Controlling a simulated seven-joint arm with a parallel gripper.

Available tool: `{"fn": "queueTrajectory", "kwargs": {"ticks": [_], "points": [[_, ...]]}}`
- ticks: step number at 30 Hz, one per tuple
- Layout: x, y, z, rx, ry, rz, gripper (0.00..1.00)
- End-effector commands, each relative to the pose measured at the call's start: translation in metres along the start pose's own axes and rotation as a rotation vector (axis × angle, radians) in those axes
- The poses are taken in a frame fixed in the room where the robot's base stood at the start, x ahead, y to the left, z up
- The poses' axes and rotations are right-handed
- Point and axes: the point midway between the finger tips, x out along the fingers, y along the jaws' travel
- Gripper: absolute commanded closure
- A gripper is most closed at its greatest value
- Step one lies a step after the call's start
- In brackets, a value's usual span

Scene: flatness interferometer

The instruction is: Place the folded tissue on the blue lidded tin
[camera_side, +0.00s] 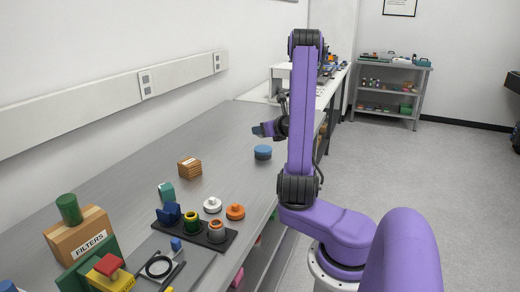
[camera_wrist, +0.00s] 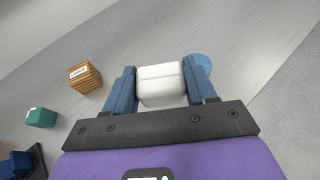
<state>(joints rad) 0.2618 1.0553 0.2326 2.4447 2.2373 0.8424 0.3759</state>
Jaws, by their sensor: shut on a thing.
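The folded tissue (camera_wrist: 161,85) is a white, soft block with a crease down its middle. In the wrist view it sits between the two blue fingers of my gripper (camera_wrist: 160,88), which is shut on it. The blue lidded tin (camera_side: 263,152) is a short round tin standing on the grey bench in the side view. In the wrist view the tin (camera_wrist: 202,62) is partly hidden behind the right finger. In the side view my gripper (camera_side: 262,131) is above the tin, clear of it. The tissue is hard to make out there.
A wooden block (camera_side: 189,167) and a teal block (camera_side: 166,191) stand left of the tin. A black tray (camera_side: 219,244) with several parts lies nearer, with a white piece (camera_side: 212,205) and an orange piece (camera_side: 235,212) beside it. The bench around the tin is clear.

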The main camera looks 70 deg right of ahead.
Motion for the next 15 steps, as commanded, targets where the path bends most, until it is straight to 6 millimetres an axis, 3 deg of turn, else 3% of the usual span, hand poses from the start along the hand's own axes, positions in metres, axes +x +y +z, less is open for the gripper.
{"fn": "queueTrajectory", "kwargs": {"ticks": [3, 7, 15], "points": [[-0.009, -0.024, 0.005, 0.048, -0.004, -0.098, 0.72], [-0.010, -0.036, 0.007, 0.074, -0.005, -0.142, 0.72], [0.035, -0.047, 0.004, 0.077, -0.003, -0.143, 0.72]]}}
